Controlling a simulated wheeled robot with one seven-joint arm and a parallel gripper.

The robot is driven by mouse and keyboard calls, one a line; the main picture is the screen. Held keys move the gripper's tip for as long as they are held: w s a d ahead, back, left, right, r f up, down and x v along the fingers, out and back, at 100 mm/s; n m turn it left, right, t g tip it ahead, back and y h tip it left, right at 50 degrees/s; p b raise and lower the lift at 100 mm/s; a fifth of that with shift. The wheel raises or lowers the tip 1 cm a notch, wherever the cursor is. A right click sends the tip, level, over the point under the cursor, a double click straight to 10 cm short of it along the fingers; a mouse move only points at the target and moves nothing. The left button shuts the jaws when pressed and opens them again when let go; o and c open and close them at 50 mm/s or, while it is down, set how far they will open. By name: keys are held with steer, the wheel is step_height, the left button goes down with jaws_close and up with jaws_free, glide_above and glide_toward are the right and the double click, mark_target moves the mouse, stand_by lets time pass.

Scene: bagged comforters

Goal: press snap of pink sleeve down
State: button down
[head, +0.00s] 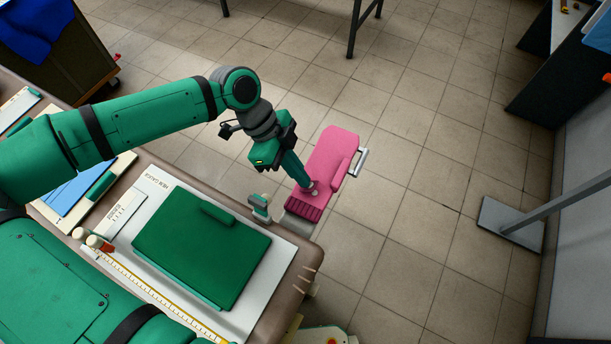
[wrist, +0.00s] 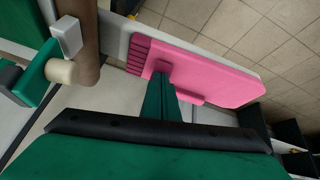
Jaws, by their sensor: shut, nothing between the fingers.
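The pink sleeve (head: 330,157) lies flat on a narrow support that sticks out beyond the table's right corner. Its ribbed, darker pink cuff (head: 303,208) is at the end nearest the table. My gripper (head: 311,188) is shut and points down, with its tips at the sleeve just beyond the cuff. A small pale round snap (head: 315,193) shows right at the fingertips. In the wrist view the sleeve (wrist: 215,72) runs to the right, and my shut fingers (wrist: 161,72) meet its surface near the cuff. The fingers hide the snap there.
The table (head: 312,250) holds a folded green piece (head: 195,245) on a white board, beside a yellow ruler (head: 150,292). A green clamp (head: 260,207) stands at the table edge next to the cuff. Open tiled floor lies right of the sleeve.

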steer(key=shift+d, duration=0.1)
steer(key=shift+s+d+f, duration=0.15)
steer(key=shift+s+d, duration=0.2)
steer(key=shift+d, duration=0.15)
stand_by(0.5)
steer(key=shift+s+d+f, duration=0.2)
steer(key=shift+d, duration=0.05)
stand_by(0.3)
steer(key=shift+r, duration=3)
steer(key=shift+a+r, duration=0.1)
